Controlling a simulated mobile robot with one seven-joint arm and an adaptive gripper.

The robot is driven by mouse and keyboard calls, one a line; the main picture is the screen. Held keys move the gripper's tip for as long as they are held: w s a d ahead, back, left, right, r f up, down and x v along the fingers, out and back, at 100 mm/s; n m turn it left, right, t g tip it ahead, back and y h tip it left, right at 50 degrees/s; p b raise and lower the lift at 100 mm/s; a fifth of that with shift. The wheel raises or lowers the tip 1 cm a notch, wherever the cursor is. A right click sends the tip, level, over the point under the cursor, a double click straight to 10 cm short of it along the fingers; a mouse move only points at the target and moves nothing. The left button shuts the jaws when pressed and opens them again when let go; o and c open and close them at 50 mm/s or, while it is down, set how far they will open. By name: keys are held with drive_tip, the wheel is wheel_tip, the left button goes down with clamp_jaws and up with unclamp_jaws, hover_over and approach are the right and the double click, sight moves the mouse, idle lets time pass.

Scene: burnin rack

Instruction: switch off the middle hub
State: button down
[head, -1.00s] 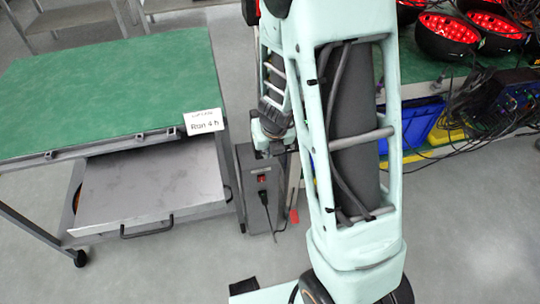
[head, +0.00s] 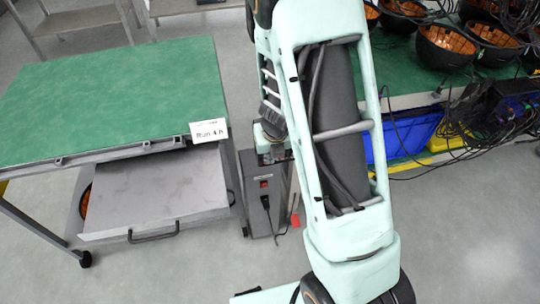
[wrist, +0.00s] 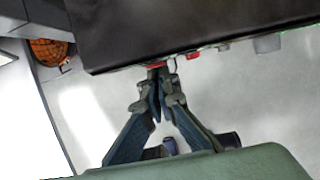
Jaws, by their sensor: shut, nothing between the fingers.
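In the wrist view, my gripper (wrist: 157,76) is shut and empty. Its fingertips are at a small red part (wrist: 157,65) on the lower edge of a dark box (wrist: 200,30); I cannot tell if they touch it. A second red part (wrist: 192,55) shows just to the right. A grey upright box (head: 262,215) with a red switch (head: 264,184) and a plugged-in black cable stands beside the green-topped table. I cannot tell which box is the middle hub.
The green-topped table (head: 115,95) on the left carries a "Run 4 h" sign (head: 209,131) and has an open drawer (head: 155,190). Unlit orange-lined bowl lamps (head: 445,45) and tangled cables are on the right bench, with a blue bin (head: 405,135) below.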

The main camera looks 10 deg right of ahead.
drive_tip(key=shift+r+p, duration=0.85)
drive_tip(key=shift+s, duration=0.15)
